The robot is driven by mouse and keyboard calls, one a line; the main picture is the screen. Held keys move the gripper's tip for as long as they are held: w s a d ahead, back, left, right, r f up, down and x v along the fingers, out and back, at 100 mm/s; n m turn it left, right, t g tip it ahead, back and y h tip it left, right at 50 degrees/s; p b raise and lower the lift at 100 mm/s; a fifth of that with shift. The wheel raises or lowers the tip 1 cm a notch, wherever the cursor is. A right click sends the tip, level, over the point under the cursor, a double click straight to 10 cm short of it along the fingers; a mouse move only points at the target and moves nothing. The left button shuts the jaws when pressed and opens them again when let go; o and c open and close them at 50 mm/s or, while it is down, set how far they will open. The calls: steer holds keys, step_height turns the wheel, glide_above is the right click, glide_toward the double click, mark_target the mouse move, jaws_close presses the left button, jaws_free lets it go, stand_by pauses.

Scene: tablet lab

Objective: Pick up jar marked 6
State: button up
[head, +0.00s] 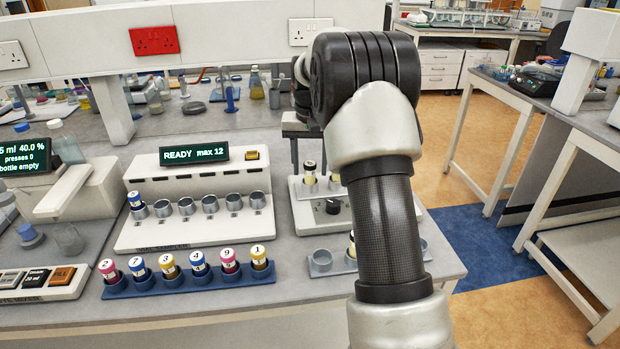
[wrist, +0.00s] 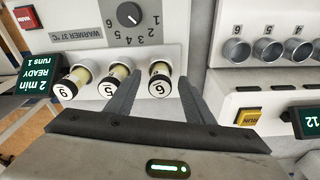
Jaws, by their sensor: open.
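In the wrist view, the jar marked 6 (wrist: 158,76) stands in the warmer at the right end of a row of three, with a pale body and a black-edged cap. Its mark is turned in this picture and could be confused with a 9. My gripper (wrist: 157,98) is open, with one finger on each side of this jar. I cannot tell whether the fingers touch it. A jar marked 5 (wrist: 109,90) stands beside the left finger. Another jar (wrist: 65,91), its mark like 9 or a turned 6, stands farther left.
The warmer (head: 302,219) has its dial (head: 333,207) in front of the jars. A blue rack (head: 190,285) with several marked jars, including a pink 9 (head: 229,262), lies left. The sampler (head: 180,235) holds one jar (head: 136,203). A small grey rack (head: 320,262) stands in front.

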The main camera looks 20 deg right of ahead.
steer(key=shift+w+d+f, duration=0.1)
steer(key=shift+f, duration=0.8)
steer(key=shift+c, duration=0.3)
steer(key=c, duration=1.1)
steer(key=shift+r, duration=0.15)
